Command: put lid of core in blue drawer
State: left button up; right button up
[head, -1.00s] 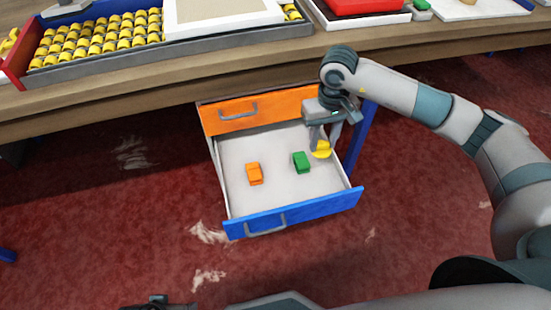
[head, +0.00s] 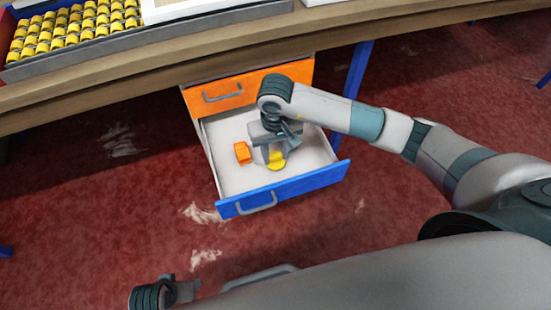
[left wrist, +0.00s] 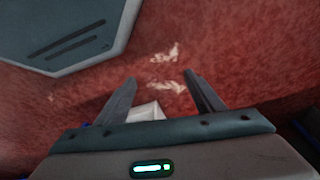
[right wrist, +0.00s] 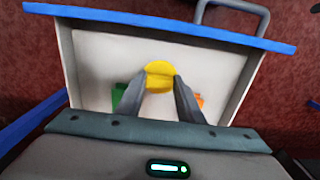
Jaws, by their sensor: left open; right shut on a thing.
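The blue drawer (head: 310,181) is pulled out below the table, with a white interior. My right gripper (head: 273,152) is inside its outline from above, shut on a yellow lid (head: 277,162). The lid also shows between the fingertips in the right wrist view (right wrist: 159,73); whether it touches the drawer floor I cannot tell. An orange piece (head: 242,153) lies in the drawer left of the gripper. A green piece (right wrist: 119,93) is partly behind a finger and hidden in the head view. My left gripper (left wrist: 160,82) is open and empty over the red floor.
A closed orange drawer (head: 265,92) sits above the blue one. The wooden table (head: 130,85) carries a tray of several yellow pieces (head: 75,25). A blue table leg (head: 357,68) stands right of the drawers. The drawer's front left floor is clear.

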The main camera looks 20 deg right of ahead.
aim_at(276, 157)
jog(key=shift+f, duration=0.15)
jog(key=shift+f, duration=0.3)
notch_tip(276, 157, down, 2)
jog(key=shift+s+f, duration=0.1)
jog(key=shift+f, duration=0.45)
pick_arm(q)
jog(key=shift+f, duration=0.6)
jog(key=shift+r, duration=0.1)
pick_arm(e)
jog(key=shift+f, duration=0.1)
jog(key=o, duration=1.1)
pick_arm(q)
jog(key=shift+r, duration=0.5)
